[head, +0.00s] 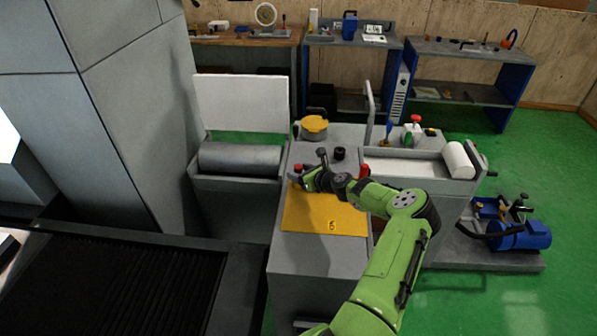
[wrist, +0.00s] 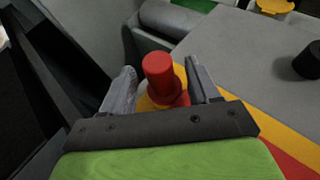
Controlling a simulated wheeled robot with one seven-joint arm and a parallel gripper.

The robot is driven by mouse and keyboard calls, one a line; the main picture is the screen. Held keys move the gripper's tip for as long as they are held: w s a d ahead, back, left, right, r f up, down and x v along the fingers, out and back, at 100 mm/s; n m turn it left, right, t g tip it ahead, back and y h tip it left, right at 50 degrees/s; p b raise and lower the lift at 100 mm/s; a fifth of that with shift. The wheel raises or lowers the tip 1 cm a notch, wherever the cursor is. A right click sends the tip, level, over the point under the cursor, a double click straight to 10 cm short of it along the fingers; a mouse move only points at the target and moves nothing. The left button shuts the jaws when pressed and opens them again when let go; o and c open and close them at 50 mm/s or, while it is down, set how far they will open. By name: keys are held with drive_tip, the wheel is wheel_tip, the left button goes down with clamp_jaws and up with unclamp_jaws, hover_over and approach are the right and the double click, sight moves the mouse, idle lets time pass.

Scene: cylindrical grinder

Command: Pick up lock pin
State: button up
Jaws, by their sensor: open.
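The lock pin appears to be the red cylindrical pin (wrist: 158,72) with a wider collar at its base, standing near the yellow plate. It also shows small in the head view (head: 297,168), partly hidden by my gripper. My gripper (wrist: 160,76) is open, with one finger on each side of the red pin. The pin's head rises between the fingers, with a gap visible to the left finger; contact on the right cannot be told. In the head view my gripper (head: 297,177) is over the left edge of the grey cabinet.
A yellow plate (head: 325,214) lies on the grey cabinet top. A black knob (head: 339,153), another red knob (head: 364,170) behind my arm, and a yellow-capped round part (head: 314,124) stand nearby. A grey roller (head: 240,158) in a trough is to the left.

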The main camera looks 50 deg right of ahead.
drive_tip(key=shift+x, duration=1)
drive_tip(key=shift+s+r, duration=0.1)
drive_tip(key=shift+c, duration=0.2)
drive_tip(key=shift+c, duration=1.1)
clamp_jaws()
